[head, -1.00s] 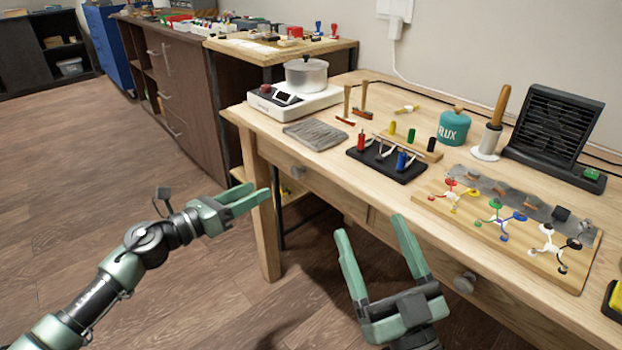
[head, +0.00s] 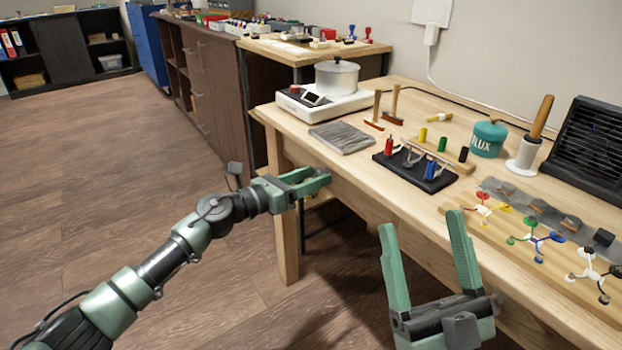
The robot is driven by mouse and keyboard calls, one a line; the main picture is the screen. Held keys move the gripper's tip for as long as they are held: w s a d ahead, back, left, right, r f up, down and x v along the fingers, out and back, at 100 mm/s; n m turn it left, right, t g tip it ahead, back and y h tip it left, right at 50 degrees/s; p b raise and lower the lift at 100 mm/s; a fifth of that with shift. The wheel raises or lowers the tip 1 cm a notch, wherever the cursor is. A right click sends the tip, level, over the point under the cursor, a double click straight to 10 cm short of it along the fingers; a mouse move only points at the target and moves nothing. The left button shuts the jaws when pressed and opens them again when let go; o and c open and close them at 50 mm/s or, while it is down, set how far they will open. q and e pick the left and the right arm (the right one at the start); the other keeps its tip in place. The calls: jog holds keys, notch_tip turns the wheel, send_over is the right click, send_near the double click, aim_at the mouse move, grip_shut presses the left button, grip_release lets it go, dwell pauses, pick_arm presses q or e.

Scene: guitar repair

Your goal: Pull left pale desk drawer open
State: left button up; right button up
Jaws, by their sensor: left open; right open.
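The left pale desk drawer (head: 358,202) is in the front of the pale wooden desk (head: 345,165), below its top, and looks closed. My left gripper (head: 323,179) is open at the left end of the drawer front. Its fingers point right toward the drawer and cover the place of the round knob, which is hidden. I cannot tell whether the fingers are around the knob or touching it. My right gripper (head: 422,222) is open and empty, fingers up, in front of the desk farther right.
On the desk stand a hot plate (head: 345,104) with a pot (head: 337,78), a black clip stand (head: 415,171), a teal flux pot (head: 487,140) and a wooden board (head: 560,262) with coloured clips. A dark cabinet (head: 212,90) stands behind. The floor at left is clear.

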pick_arm(q)
grip_shut()
dwell(1.4)
